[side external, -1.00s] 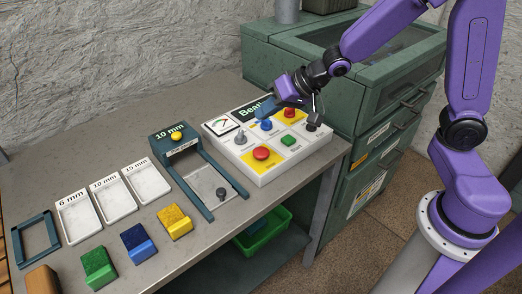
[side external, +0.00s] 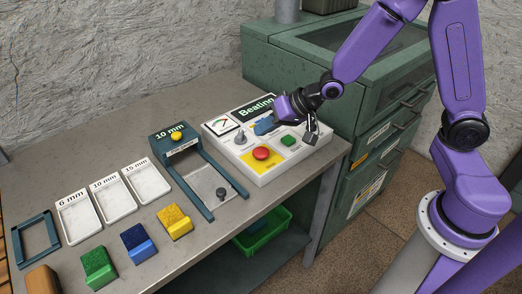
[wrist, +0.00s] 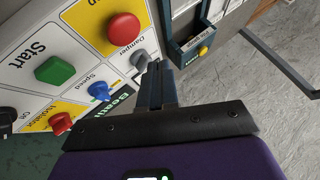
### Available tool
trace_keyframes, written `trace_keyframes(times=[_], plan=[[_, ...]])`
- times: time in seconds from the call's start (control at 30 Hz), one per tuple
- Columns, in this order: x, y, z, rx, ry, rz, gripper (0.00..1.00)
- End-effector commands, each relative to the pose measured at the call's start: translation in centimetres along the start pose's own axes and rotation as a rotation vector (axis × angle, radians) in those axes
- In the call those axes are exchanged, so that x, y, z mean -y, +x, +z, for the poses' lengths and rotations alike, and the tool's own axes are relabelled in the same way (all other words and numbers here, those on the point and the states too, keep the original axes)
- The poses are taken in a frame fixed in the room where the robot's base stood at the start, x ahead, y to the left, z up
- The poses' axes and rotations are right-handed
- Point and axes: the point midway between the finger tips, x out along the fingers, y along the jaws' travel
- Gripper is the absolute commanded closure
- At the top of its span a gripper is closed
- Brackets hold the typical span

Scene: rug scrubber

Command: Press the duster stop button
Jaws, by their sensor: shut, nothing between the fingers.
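The white control panel (side external: 283,168) headed "Beating" lies on the bench. Its large red button (side external: 261,153) sits on a yellow square; it also shows at the top of the wrist view (wrist: 124,27), its label mostly cut off. The green Start button (side external: 288,141) is beside it, and also in the wrist view (wrist: 55,70). My gripper (side external: 260,128) is shut and empty, over the panel behind the red button and apart from it. In the wrist view its fingertips (wrist: 160,68) are near the grey Damper knob (wrist: 139,59). Their height above the panel is unclear.
A green-grey 10 mm gauge frame (side external: 175,148) stands left of the panel. White trays and coloured blocks lie farther left. A green cabinet (side external: 350,125) is at right.

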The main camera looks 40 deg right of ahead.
Motion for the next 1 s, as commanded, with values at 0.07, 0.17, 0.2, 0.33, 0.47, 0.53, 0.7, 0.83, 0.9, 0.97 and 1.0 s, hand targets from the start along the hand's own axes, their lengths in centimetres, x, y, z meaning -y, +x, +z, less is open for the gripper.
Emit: trace_keyframes(times=[0.07,0.17,0.2,0.33,0.47,0.53,0.7,0.83,0.9,0.97,1.0], plan=[[-0.7,0.7,0.6,0.001,0.001,0.004,1.0],[-1.1,1.5,1.1,0.002,0.001,0.003,1.0],[-1.3,1.7,1.2,0.002,0.0,0.003,1.0],[-1.6,2.2,1.6,0.0,-0.001,0.002,1.0],[-1.8,2.4,1.8,-0.002,0.0,0.001,1.0],[-1.9,2.5,1.8,-0.002,0.0,0.001,1.0],[-1.9,2.5,1.8,-0.002,0.0,0.001,1.0],[-1.8,2.5,1.8,-0.002,0.0,0.001,1.0],[-1.8,2.5,1.8,-0.002,0.0,0.0,1.0],[-1.8,2.5,1.8,-0.002,0.0,0.0,1.0],[-1.8,2.5,1.8,-0.002,0.0,0.0,1.0]])
